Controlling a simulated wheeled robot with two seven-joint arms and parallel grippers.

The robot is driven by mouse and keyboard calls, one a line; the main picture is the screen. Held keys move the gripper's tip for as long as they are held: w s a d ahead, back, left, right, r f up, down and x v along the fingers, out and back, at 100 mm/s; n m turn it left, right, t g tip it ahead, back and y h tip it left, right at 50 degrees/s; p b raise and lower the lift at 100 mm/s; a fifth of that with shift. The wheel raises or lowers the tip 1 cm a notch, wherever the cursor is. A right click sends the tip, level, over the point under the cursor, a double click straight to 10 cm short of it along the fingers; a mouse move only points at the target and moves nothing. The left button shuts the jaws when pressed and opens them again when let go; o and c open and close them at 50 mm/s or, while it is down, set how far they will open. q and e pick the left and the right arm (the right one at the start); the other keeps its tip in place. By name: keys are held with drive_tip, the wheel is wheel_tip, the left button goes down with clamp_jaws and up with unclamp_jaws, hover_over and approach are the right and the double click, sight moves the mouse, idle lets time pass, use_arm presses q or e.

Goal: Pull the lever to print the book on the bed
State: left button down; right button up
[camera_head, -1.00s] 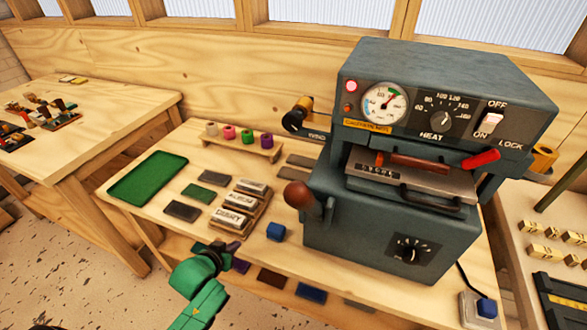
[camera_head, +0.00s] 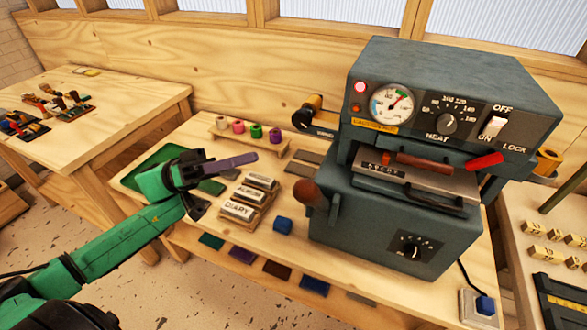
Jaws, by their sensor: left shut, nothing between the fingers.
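The grey-green press (camera_head: 400,235) stands on the wooden table. A lever with a brown wooden knob (camera_head: 308,193) sticks out at its left side. A red lever (camera_head: 483,161) beside the word LOCK is at its right front. The metal bed (camera_head: 440,181) juts from the press mouth, with a strip of small lettered blocks (camera_head: 379,170) and a brown bar (camera_head: 425,162) above it. I cannot clearly make out a book on the bed. My right gripper is not in view.
A rack of coloured spools (camera_head: 256,131) stands behind. A green tray (camera_head: 150,163) is partly hidden by my arm. Coloured books (camera_head: 277,269) lie on the lower shelf.

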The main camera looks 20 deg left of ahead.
use_arm(q)
wheel_tip(320, 180, up, 5)
drive_tip(key=p, duration=0.5)
hover_over(316, 200)
drive_tip(key=w+a, duration=0.4)
drive_tip(key=a, duration=0.1)
drive_tip(key=s+f, duration=0.1)
drive_tip(key=f, duration=0.2)
drive_tip(key=s+f+p, duration=0.1)
drive_tip(key=shift+s+d+f, duration=0.25)
drive_tip(key=shift+s, duration=0.1)
drive_tip(key=shift+w, duration=0.1)
drive_tip(key=shift+f, duration=0.15)
